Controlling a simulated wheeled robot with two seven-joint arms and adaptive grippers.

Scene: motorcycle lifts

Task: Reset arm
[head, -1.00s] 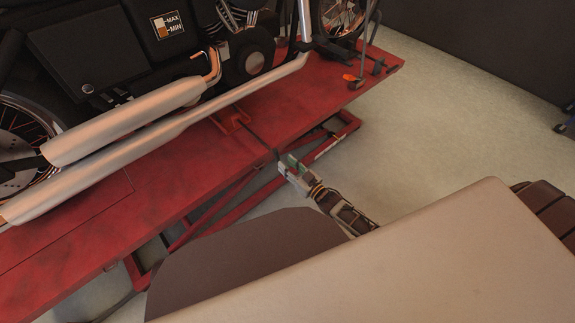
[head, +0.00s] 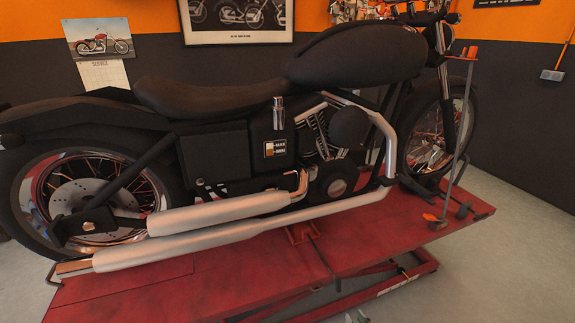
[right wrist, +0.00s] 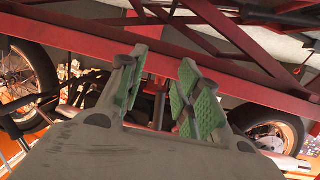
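My right gripper (right wrist: 160,78) shows in the right wrist view with its green-padded fingers spread apart and nothing held between them. Past its fingers are the red beams of the lift and, farther off, the motorcycle, seen upside down. In the head view only the tip of my right gripper (head: 358,317) shows at the bottom edge, just in front of the red motorcycle lift (head: 240,278). The rest of the right arm is out of the head view. My left gripper is in neither view.
A black motorcycle (head: 215,155) stands upright on the lift, its silver exhaust pipes (head: 215,215) facing me. A thin metal stand (head: 464,130) rises at the lift's right end. Bare pale floor (head: 500,270) lies right of the lift.

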